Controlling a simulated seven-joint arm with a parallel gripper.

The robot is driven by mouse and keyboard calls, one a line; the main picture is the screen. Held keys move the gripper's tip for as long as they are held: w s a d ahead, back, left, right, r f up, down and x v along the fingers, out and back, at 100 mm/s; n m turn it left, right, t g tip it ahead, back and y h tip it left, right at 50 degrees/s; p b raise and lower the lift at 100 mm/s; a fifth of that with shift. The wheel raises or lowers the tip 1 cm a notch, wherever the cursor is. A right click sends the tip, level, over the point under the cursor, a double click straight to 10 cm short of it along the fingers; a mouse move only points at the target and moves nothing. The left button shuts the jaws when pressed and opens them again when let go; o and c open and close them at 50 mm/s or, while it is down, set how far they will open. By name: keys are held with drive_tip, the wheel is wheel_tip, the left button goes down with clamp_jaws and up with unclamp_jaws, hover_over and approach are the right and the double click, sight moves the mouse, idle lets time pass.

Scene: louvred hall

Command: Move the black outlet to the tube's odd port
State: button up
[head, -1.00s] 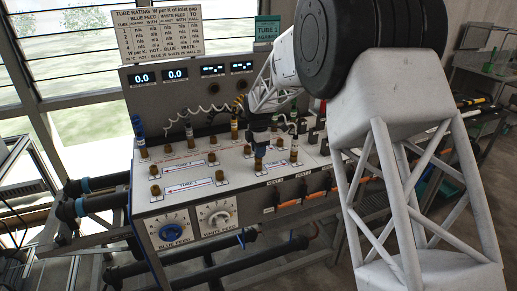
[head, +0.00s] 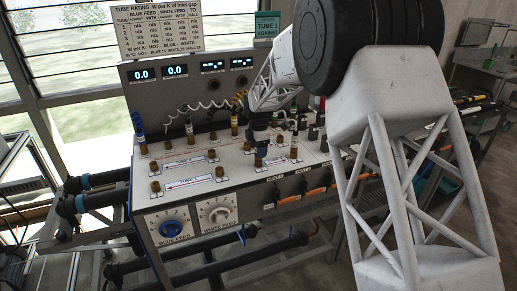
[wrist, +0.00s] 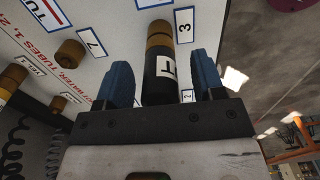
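The black outlet (wrist: 160,82) is a dark cylinder with a white letter label and a brass end. In the wrist view its brass end meets the white panel beside the label 3. My gripper (wrist: 162,76) has its two blue fingers on either side of it, with a narrow gap at each side, so it is open. In the head view my gripper (head: 261,142) is low over the front middle of the panel, just above a brass fitting (head: 259,160). The outlet cannot be told apart there. A bare brass port (wrist: 70,52) stands left of the gripper in the wrist view.
The white panel (head: 200,186) carries several brass ports and tube diagrams. Upright fittings with coiled leads stand behind: a blue one (head: 138,125), a white one (head: 189,128) and a brass-and-dark one (head: 234,122). Dark uprights (head: 313,132) crowd the right. Blue (head: 174,228) and white (head: 217,212) knobs are in front.

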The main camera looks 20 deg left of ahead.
drive_tip(key=shift+r, duration=2.5)
drive_tip(key=shift+r, duration=0.1)
wheel_tip(320, 180, up, 8)
drive_tip(key=shift+f, duration=0.2)
